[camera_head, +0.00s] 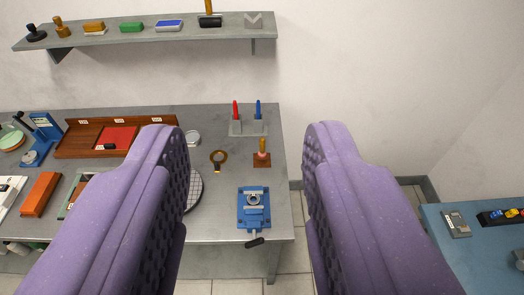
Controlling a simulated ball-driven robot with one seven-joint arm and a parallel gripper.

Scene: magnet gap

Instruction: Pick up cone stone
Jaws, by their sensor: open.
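My gripper (246,134) is open, with its two purple padded fingers on either side of the picture and nothing held between them. No thing is plainly recognizable as the cone stone. The likeliest is a small upright pinkish-orange piece (262,149) on a square brown base (261,162), standing on the grey bench (232,120) near its right edge. It appears between the fingers, beyond them and apart from them. My left finger hides part of the bench.
A blue vise (253,208) stands in front of the pinkish piece, and a grey holder (249,128) with red and blue sticks behind it. A wall shelf (120,38) bears several items. A blue table (462,262) is at right.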

